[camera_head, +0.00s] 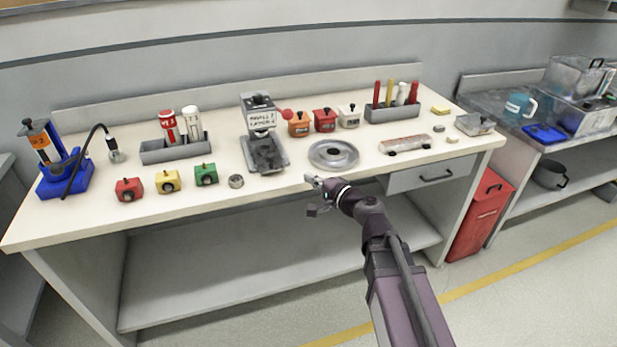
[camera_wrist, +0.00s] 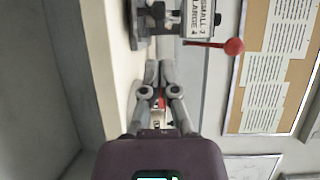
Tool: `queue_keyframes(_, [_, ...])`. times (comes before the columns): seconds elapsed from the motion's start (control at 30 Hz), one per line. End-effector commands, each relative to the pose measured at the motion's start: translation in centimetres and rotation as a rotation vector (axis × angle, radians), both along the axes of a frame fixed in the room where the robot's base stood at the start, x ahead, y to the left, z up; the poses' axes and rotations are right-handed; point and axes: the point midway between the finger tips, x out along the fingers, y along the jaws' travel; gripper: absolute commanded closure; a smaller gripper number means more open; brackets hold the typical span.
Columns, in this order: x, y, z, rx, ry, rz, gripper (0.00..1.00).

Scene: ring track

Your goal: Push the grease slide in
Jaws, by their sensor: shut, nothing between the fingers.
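A grey bench machine (camera_head: 259,130) stands at mid-table with a white label, a red-knobbed lever and a flat grey base plate (camera_head: 265,155). It also shows at the top of the wrist view (camera_wrist: 197,18), its label reading "SMALL 2 LARGE 4". A blue unit with a black hose (camera_head: 66,165) stands at the far left. No part is marked as the grease slide, and I cannot tell which part it is. My gripper (camera_head: 311,180) is shut and empty by the table's front edge, right of the machine and apart from it. In the wrist view my fingertips (camera_wrist: 160,68) point towards the machine.
A round grey disc (camera_head: 333,155) lies just beyond my gripper. A drawer (camera_head: 430,174) is under the table's right side.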

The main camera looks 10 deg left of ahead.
Motion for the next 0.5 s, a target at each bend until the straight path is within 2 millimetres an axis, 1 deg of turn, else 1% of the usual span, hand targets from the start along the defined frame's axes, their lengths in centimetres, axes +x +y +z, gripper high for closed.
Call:
queue_keyframes(0.17, [1.3, 1.9, -0.1, 0.000, 0.000, 0.001, 1.00])
queue_keyframes(0.5, [4.0, 6.4, -0.4, 0.000, 0.000, 0.003, 1.00])
